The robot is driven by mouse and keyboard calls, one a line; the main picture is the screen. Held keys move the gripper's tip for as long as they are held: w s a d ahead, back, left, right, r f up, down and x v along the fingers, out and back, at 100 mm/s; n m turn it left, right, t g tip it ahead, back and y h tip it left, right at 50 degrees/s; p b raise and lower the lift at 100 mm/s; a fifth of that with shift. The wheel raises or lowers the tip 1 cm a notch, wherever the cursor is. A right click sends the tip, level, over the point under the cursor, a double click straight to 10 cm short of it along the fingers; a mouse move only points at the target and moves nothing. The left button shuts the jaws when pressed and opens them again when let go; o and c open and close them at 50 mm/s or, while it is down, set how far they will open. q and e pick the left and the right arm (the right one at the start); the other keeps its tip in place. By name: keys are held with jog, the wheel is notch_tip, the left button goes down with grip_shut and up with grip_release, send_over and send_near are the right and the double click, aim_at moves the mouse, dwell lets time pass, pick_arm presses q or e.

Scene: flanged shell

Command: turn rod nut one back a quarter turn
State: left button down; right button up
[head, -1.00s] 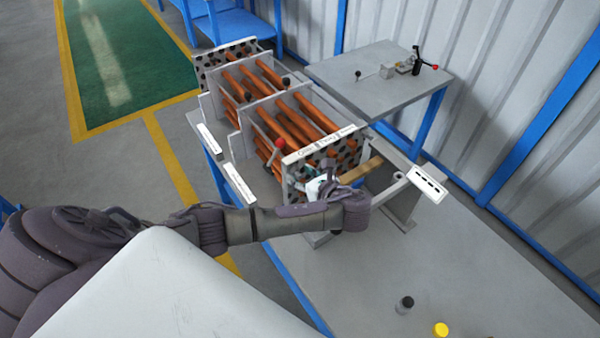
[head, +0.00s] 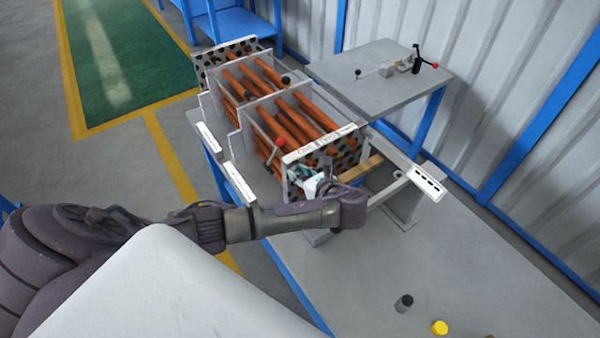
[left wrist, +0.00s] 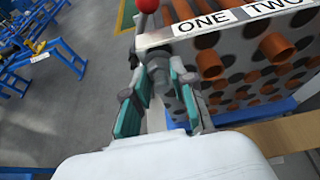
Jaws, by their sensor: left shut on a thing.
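The flanged shell's end plate (head: 345,155) is full of holes and carries a label strip on top. In the left wrist view, labels ONE (left wrist: 197,40) and TWO (left wrist: 263,8) show on its top edge. My left gripper (left wrist: 157,88) has its teal-padded fingers shut around a grey rod nut (left wrist: 160,76) at the plate's left edge, near label ONE. In the head view the gripper (head: 312,184) is at the plate's lower left, and the nut cannot be made out. My right gripper is in no view.
Copper tubes (head: 300,122) run back from the plate. A red ball knob (left wrist: 147,5) stands just beyond the nut. A wooden bar (head: 361,169) and a bracket with a tag (head: 426,182) are to the right. Black and yellow caps (head: 440,327) sit on the front table.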

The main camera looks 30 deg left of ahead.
pick_arm(q)
jog(key=shift+s+a+f+n+t+b, duration=0.15)
jog(key=shift+n+t+b, duration=1.05)
jog(key=shift+n+b, duration=0.9)
jog(key=shift+s+d+n+t+b, duration=0.1)
jog(key=shift+n+t+b, duration=1.1)
jog(key=shift+n+b, duration=0.85)
jog(key=shift+s+a+f+n+t+b, duration=0.15)
jog(key=shift+n+t+b, duration=1.05)
jog(key=shift+n+b, duration=0.85)
jog(key=shift+r, duration=0.15)
jog(key=c, duration=1.2)
grip_release()
jog(key=shift+o, duration=1.2)
